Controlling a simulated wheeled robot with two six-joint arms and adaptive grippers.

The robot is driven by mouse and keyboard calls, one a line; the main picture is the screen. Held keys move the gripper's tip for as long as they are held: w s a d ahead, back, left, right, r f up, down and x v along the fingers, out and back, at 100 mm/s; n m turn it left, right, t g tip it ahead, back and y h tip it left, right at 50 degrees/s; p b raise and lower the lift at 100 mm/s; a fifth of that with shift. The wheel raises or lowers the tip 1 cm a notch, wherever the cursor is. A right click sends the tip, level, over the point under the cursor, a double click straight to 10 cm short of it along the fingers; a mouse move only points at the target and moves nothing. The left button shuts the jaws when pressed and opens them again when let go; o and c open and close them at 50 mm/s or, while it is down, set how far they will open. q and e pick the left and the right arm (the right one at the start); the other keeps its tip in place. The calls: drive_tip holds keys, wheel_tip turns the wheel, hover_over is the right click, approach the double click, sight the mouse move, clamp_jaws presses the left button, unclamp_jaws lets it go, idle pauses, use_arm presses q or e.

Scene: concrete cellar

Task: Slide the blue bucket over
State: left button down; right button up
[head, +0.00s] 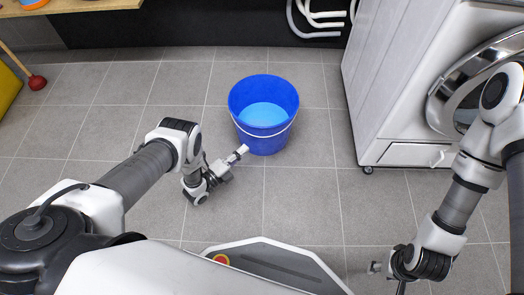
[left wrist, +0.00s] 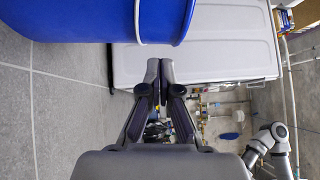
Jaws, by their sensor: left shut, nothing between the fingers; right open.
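The blue bucket (head: 281,142) stands upright on the tiled floor, with light blue water inside and a pale handle hanging across its front. It also shows at the top of the left wrist view (left wrist: 100,22). My left gripper (head: 242,150) is shut and empty, low beside the bucket's lower left side. I cannot tell whether its tips touch the bucket. Its closed fingers show in the left wrist view (left wrist: 160,68). My right gripper (head: 376,267) is open at the bottom right, well away from the bucket; its fingers show only small.
A white washing machine (head: 398,80) stands on the right, with floor between it and the bucket. White hoses (head: 322,20) hang at the back. A red plunger (head: 37,82) and a wooden shelf (head: 90,5) are at left. Grey floor is clear left of the bucket.

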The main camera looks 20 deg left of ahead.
use_arm(q)
drive_tip(key=s+f+g+b, duration=0.1)
drive_tip(key=s+f+b, duration=0.1)
drive_tip(key=s+f, duration=0.5)
drive_tip(key=b, duration=0.4)
approach(263, 143)
drive_tip(key=w+d, duration=0.2)
drive_tip(key=d, duration=0.3)
drive_tip(key=shift+w+a+n+y+b, duration=0.2)
drive_tip(key=shift+w+a+b, duration=0.15)
drive_tip(key=shift+w+b, duration=0.2)
drive_tip(key=shift+w+a+n+y+b, duration=0.2)
drive_tip(key=shift+w+a+b, duration=0.2)
drive_tip(key=shift+w, duration=0.2)
drive_tip(key=shift+w+a, duration=0.15)
drive_tip(key=shift+w, duration=0.15)
drive_tip(key=shift+w+r, duration=0.15)
drive_tip(key=shift+r, duration=0.05)
use_arm(e)
wheel_tip(263, 143, down, 9)
drive_tip(key=shift+f, duration=0.15)
use_arm(q)
drive_tip(key=shift+w, duration=0.1)
